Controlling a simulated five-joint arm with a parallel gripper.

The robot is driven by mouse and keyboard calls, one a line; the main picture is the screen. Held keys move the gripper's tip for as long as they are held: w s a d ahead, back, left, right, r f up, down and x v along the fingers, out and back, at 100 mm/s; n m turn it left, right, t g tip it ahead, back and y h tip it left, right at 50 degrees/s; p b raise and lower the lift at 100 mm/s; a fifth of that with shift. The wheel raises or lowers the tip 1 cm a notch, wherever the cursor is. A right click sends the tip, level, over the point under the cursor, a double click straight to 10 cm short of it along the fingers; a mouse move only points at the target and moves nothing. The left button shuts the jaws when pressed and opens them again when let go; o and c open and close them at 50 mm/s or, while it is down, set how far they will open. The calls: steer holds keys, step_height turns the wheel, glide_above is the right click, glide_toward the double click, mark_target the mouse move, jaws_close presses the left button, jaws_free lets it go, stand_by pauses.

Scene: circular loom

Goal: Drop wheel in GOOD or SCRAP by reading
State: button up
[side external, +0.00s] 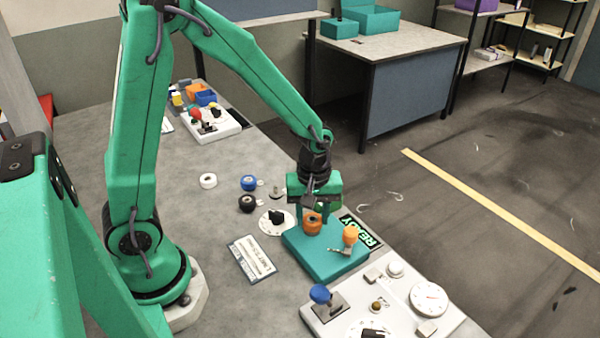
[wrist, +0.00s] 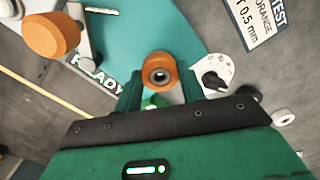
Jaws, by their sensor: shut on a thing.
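An orange wheel (side external: 313,224) with a dark centre is at the teal tester block (side external: 325,262). My gripper (side external: 312,207) points down over the block and is shut on the wheel. In the wrist view the wheel (wrist: 160,70) sits between my gripper's fingers (wrist: 159,88). I cannot tell whether the wheel touches the block. A READY sign (side external: 360,231) is by the block.
An orange-knobbed lever (side external: 350,235) stands beside the wheel. White (side external: 208,181), blue (side external: 249,183) and black (side external: 246,203) wheels lie left of the block. A test card (side external: 252,259) lies in front; the wrist view shows "ORANGE" and "0.5 mm" on it. A blue knob (side external: 320,294) rises nearby.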

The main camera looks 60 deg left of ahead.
steer(key=shift+r, duration=0.35)
steer(key=shift+r, duration=1.3)
steer(key=w+a+r, duration=0.6)
steer(key=w+r, duration=0.1)
steer(key=w, duration=0.2)
steer(key=shift+w, duration=0.25)
steer(key=shift+f, duration=0.1)
steer(key=shift+f, duration=2.95)
